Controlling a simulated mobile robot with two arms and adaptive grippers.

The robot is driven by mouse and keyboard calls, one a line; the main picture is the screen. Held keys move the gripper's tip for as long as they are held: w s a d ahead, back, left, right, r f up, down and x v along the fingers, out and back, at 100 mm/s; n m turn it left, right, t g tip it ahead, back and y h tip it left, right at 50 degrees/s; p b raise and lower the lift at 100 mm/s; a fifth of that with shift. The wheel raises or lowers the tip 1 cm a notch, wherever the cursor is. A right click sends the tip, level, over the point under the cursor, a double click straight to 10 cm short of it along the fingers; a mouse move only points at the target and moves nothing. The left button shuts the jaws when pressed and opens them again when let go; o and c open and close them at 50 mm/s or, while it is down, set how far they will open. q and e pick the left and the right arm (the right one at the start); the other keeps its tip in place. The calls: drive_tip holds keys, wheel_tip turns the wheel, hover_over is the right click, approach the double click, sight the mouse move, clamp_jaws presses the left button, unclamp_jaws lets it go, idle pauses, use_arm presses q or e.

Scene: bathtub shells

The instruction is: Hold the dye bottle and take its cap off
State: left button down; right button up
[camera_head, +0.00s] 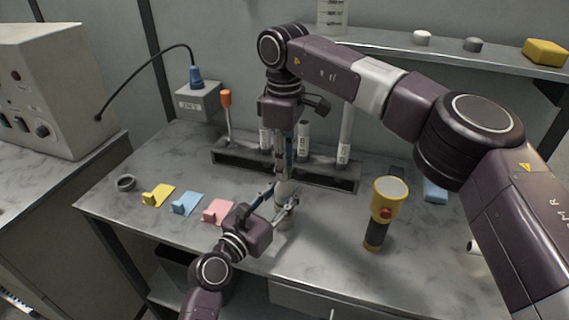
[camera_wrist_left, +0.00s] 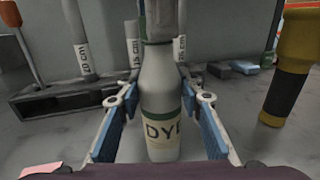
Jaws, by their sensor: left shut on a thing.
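The dye bottle (camera_wrist_left: 160,95) is pale, with a green-edged label reading "DYE", and stands upright in the left wrist view. In the head view its lower body (camera_head: 284,217) shows on the bench. My left gripper (camera_head: 279,204) is shut on the bottle, with a blue-padded finger on each side. My right gripper (camera_head: 285,178) points straight down at the bottle's top from above. Its fingers are seen nearly edge-on, so their opening cannot be told. The cap is mostly hidden at the right gripper; a bit of green shows by the neck in the left wrist view.
A dark rack (camera_head: 232,160) with tubes stands behind the bottle. A yellow-and-black flashlight (camera_head: 386,205) stands to the right. Yellow (camera_head: 160,194), blue (camera_head: 186,203) and pink (camera_head: 217,211) pieces lie to the left.

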clamp_jaws()
drive_tip(key=n, duration=0.6)
drive_tip(key=shift+n, duration=0.3)
drive_tip(key=n, duration=0.5)
drive_tip(key=shift+w, duration=0.1)
drive_tip(key=n, duration=0.6)
drive_tip(key=shift+r+n, duration=0.1)
drive_tip(key=shift+n, duration=0.2)
drive_tip(key=n, duration=0.4)
drive_tip(key=shift+n, duration=0.4)
drive_tip(key=n, duration=1.2)
drive_tip(key=shift+n, duration=0.4)
drive_tip(key=n, duration=0.6)
drive_tip(key=shift+n, duration=0.3)
drive_tip(key=n, duration=1.1)
drive_tip(key=shift+n, duration=0.3)
